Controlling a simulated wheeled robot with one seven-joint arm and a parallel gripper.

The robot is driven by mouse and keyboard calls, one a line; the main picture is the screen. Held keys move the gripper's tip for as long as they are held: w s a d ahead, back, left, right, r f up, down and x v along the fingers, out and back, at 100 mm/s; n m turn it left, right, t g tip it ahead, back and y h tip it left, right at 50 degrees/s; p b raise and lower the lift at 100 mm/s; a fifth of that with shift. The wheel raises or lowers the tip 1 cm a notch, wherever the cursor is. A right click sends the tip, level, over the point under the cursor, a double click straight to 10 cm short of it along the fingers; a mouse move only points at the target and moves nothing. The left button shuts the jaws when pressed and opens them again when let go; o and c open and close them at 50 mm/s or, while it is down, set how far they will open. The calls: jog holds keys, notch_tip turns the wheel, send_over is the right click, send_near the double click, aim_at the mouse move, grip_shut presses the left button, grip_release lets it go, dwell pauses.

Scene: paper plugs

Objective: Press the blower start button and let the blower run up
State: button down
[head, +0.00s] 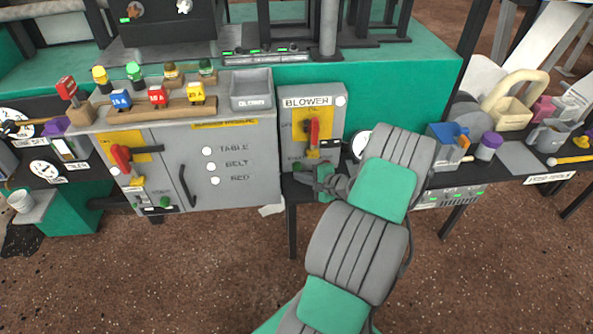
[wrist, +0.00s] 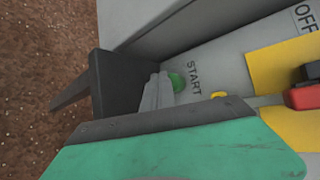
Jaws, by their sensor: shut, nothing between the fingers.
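The grey blower box (head: 294,99) carries the label BLOWER and stands right of the larger grey cabinet. A red switch handle (head: 314,131) on a yellow plate points upward on its front. The green start button (wrist: 177,82) shows beside the word START in the wrist view. My gripper (wrist: 154,91) is shut and empty, its fingertips right at the button's edge and overlapping it in the picture. I cannot tell whether they touch or press it. In the head view, my gripper (head: 303,175) is at the blower box's lower front. A round pale lamp (head: 340,100) at the box's top right looks unlit.
The grey cabinet (head: 232,172) on the left has another red switch handle (head: 120,157) and a START button area. A small yellow part (wrist: 219,94) sits near the button. A gauge (head: 359,144) is right of the blower box.

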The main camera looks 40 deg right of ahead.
jog(key=shift+w+d, duration=0.3)
jog(key=shift+w, duration=0.1)
dwell(0.8)
jog(key=shift+s+a+p, duration=0.35)
jog(key=shift+s+a, duration=0.15)
jog(key=shift+s, duration=0.25)
jog(key=shift+s, duration=0.1)
jog(key=shift+s+a+r+p, duration=0.1)
jog(key=shift+s+a+p, duration=0.6)
jog(key=shift+s, duration=0.25)
jog(key=shift+s+a+p, duration=0.35)
jog(key=shift+s+a, duration=0.4)
jog(key=shift+s, duration=0.3)
